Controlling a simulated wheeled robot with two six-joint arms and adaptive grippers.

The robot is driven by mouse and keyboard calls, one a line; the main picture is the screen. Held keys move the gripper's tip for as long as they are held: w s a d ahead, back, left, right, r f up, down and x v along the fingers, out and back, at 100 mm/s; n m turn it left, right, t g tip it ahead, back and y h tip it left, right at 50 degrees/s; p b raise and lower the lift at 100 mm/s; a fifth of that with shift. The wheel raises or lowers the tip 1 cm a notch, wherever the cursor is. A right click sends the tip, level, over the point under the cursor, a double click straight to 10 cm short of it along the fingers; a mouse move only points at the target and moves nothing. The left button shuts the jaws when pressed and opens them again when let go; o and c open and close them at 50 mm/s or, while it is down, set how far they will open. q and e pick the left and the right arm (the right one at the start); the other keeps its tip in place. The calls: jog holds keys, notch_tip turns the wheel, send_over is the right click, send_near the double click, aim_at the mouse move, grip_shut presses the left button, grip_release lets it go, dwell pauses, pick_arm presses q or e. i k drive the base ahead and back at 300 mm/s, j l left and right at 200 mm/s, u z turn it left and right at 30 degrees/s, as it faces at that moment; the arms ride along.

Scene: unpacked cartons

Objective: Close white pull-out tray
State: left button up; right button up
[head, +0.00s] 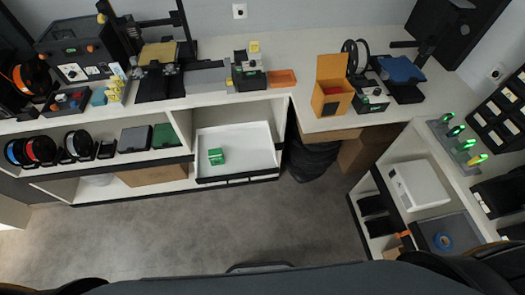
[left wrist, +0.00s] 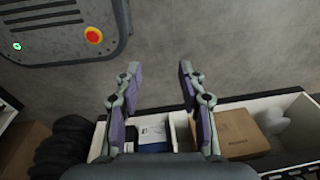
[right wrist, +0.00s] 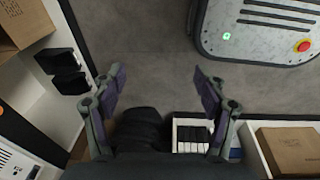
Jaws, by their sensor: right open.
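The white pull-out tray (head: 250,139) shows in the head view under the long counter, in the middle. It is pulled out, with its inside open to view and a dark strip along its front edge. My right gripper (right wrist: 157,72) is open and empty in the right wrist view, also over bare floor. Neither gripper shows in the head view, so both are apart from the tray.
Grey floor (head: 190,235) lies clear in front of the tray. Filament spools (head: 40,149) sit on the shelf at left. A side bench with a white box (head: 418,185) borders the right.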

aim_at(248, 151)
jog(key=k+j+z, duration=0.1)
jog(key=z, duration=0.35)
jog(key=k+z, duration=0.25)
jog(key=z, duration=0.2)
